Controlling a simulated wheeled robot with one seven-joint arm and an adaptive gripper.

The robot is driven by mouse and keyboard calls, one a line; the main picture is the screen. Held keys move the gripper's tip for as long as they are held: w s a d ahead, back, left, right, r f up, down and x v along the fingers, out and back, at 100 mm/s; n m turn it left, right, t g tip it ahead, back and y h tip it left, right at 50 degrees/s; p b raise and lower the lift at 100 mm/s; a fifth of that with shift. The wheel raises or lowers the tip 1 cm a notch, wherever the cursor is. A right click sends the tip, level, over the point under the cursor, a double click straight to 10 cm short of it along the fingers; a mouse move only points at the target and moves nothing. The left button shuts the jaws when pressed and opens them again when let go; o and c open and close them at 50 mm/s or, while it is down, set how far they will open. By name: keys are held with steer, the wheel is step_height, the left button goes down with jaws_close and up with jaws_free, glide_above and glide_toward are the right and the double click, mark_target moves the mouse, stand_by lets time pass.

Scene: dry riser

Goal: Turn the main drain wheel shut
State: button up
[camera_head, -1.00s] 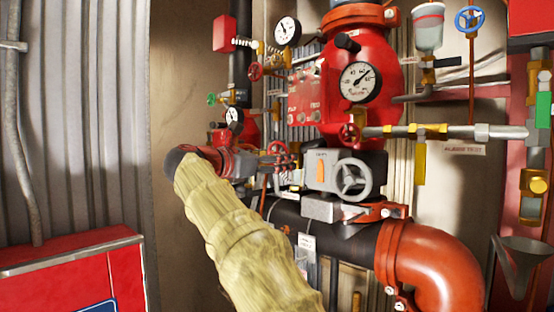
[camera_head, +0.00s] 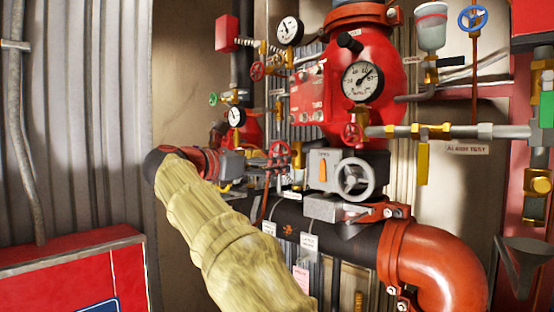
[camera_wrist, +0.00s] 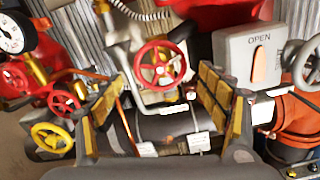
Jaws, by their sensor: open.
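A red handwheel (camera_wrist: 160,65) with spokes shows in the wrist view, beyond and between my two fingers. It appears to be the red wheel (camera_head: 278,154) just right of my gripper in the head view. No readable label marks it as the main drain wheel. My gripper (camera_wrist: 163,82) is open, its padded fingers spread left and right of the wheel's outline. No contact shows, and the wheel seems a little ahead of the fingertips. In the head view my gripper (camera_head: 252,163) is small and partly merges with the pipework behind.
A grey box marked OPEN (camera_wrist: 245,55) with a grey handwheel (camera_head: 354,178) stands close on the right. Other red wheels and a yellow wheel (camera_wrist: 52,137) crowd the left of the wrist view. A black pipe (camera_head: 320,232) runs below. A red cabinet (camera_head: 60,265) stands front left.

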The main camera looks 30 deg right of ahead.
steer(key=v, duration=0.7)
steer(key=shift+a, duration=0.3)
steer(key=shift+s, duration=0.1)
